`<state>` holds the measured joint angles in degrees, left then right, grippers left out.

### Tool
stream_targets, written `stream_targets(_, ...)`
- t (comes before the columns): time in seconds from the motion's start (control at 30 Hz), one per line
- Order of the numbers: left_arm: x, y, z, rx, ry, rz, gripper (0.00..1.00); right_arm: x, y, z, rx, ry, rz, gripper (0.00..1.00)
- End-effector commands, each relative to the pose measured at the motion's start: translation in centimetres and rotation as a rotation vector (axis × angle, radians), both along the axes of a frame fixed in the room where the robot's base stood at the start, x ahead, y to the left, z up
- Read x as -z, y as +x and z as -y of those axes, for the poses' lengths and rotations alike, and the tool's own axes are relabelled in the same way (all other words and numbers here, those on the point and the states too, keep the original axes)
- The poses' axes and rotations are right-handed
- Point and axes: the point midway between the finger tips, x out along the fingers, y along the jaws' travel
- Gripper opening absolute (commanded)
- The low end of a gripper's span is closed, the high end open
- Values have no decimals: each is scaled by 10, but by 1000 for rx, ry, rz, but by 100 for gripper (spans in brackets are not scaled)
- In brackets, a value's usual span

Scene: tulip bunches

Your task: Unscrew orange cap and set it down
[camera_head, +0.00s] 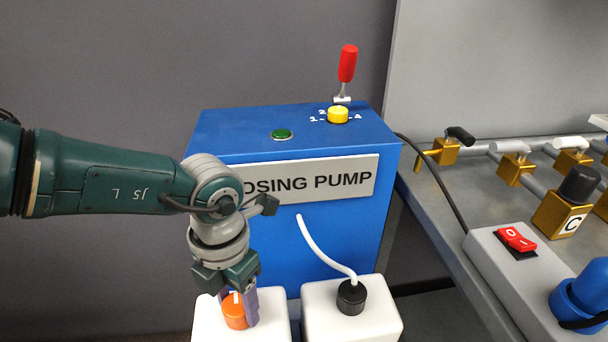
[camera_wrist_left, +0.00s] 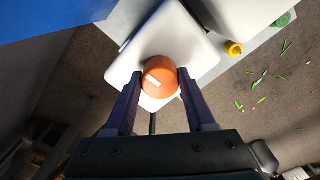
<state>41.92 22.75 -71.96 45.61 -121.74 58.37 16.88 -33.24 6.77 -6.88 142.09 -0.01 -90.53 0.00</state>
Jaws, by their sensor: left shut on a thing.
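The orange cap (camera_head: 235,312) sits on top of a white container (camera_head: 212,328) at the bottom of the head view. In the left wrist view the orange cap (camera_wrist_left: 160,77) has a pale mark on it and lies between the two purple fingers, over the white container (camera_wrist_left: 196,50). My left gripper (camera_head: 238,306) comes down from above and is shut on the cap, with a finger on each side; it also shows in the left wrist view (camera_wrist_left: 160,88). Whether the cap is loose on its thread cannot be told. My right gripper is not in view.
A second white container (camera_head: 380,322) with a black cap (camera_head: 351,297) and white tube stands close on the right. The blue dosing pump (camera_head: 345,230) stands behind. A grey bench with brass valves (camera_head: 512,165) and a red switch (camera_head: 516,239) is at right.

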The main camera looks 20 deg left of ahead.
Motion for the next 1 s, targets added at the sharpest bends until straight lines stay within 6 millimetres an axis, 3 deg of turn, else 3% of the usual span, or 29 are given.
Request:
stream_targets(0.1, 0, 0, 0, 0, -1, 0, 2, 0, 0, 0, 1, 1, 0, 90)
stream_targets(0.23, -1, 0, 1, -50, -2, -1, 1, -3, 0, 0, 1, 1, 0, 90)
stream_targets(0.5, -2, 0, 1, -424, -2, -1, 1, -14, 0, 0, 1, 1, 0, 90)
stream_targets(0.87, -2, 0, 0, -490, -2, -1, 1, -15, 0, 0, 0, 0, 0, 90)
stream_targets(1.0, -4, 0, 0, -718, 0, -1, 1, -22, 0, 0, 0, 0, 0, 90)
